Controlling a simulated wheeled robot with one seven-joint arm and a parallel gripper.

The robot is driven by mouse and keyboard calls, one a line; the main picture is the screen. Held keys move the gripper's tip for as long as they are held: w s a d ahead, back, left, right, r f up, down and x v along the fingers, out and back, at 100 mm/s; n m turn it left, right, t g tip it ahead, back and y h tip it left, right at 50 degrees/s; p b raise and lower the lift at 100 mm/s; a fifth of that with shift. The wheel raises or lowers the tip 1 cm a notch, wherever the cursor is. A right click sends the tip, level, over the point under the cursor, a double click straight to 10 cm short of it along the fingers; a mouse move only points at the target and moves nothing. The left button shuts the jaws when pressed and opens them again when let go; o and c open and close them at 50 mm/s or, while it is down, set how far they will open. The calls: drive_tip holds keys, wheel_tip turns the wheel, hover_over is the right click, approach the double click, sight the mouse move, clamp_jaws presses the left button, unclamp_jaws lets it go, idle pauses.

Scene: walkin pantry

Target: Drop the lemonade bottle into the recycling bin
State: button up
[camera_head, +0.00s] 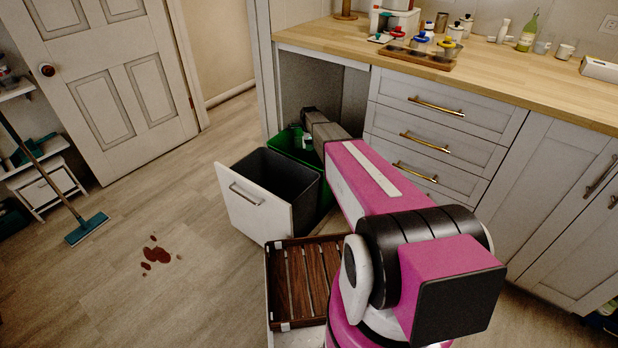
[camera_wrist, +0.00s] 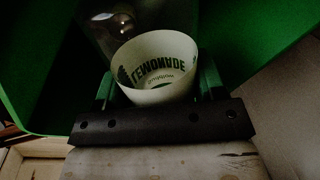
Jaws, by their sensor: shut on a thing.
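The lemonade bottle (camera_wrist: 155,75) shows in the wrist view, with a pale label reading LEMONADE and a clear, dim body beyond it. My gripper (camera_wrist: 158,90) is shut on it, one green finger on each side. Green bin walls (camera_wrist: 275,35) surround the bottle in this view; its exact depth there is unclear. In the head view, my arm reaches to the green bin (camera_head: 284,144) at the back of the pull-out drawer, behind a black bin (camera_head: 262,168). My arm hides part of the green bin, and the bottle cannot be made out clearly there.
The white drawer front (camera_head: 248,196) stands open into the room. A slatted wooden tray (camera_head: 297,283) lies in front of it. The wooden counter (camera_head: 500,73) holds cups, jars and a yellow-green bottle (camera_head: 528,33). A mop (camera_head: 86,229) and a red spill (camera_head: 157,254) are left on the floor.

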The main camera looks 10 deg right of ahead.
drive_tip(key=o, duration=1)
drive_tip(key=shift+c, duration=0.2)
drive_tip(key=r, duration=0.3)
drive_tip(key=s+r, duration=0.1)
drive_tip(key=r, duration=0.6)
drive_tip(key=shift+s+r, duration=0.35)
drive_tip(key=shift+r, duration=0.05)
